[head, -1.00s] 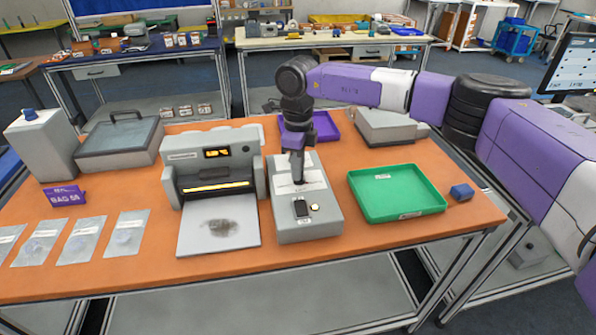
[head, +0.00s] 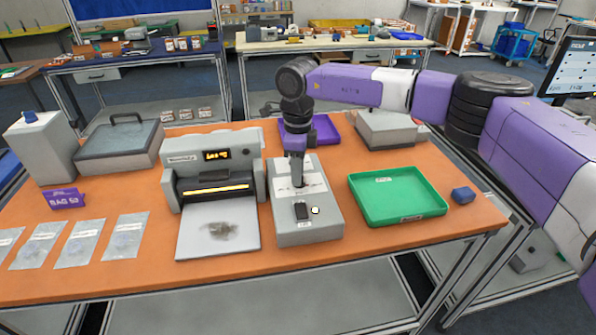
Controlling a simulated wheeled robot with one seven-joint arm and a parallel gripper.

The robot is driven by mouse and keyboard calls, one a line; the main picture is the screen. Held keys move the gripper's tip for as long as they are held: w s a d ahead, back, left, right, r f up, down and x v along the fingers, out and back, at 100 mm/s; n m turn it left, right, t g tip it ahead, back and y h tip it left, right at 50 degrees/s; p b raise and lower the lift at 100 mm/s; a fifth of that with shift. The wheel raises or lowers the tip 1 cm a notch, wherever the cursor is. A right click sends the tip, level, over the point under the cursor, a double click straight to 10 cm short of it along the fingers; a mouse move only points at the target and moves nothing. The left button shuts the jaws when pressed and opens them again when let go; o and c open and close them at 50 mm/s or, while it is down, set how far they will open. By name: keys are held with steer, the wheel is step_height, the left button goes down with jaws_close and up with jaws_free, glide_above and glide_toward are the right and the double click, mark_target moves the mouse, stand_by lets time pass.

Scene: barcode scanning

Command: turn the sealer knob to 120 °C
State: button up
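A grey box-shaped unit (head: 308,228) stands in the middle of the orange table, with a black switch (head: 302,211), a small round pale button (head: 316,210) and a light top plate with markings. My gripper (head: 298,182) points down onto the rear part of this top plate. Its fingertips are dark and small, and I cannot tell whether they are open or shut. I cannot make out a knob; the gripper covers that spot. Left of it stands a grey machine (head: 180,160) with a lit orange display (head: 216,155), too small to read, and a glowing slot.
A green tray (head: 397,216) and a blue block (head: 463,194) are to the right. A purple tray (head: 325,130) and a grey device (head: 388,130) are behind. Clear bags (head: 126,236), a purple sign (head: 64,198) and a lidded grey box (head: 118,150) are at left.

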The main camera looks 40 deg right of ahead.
stand_by(0.3)
steer(key=shift+r+b, duration=0.65)
steer(key=shift+r, duration=3.25)
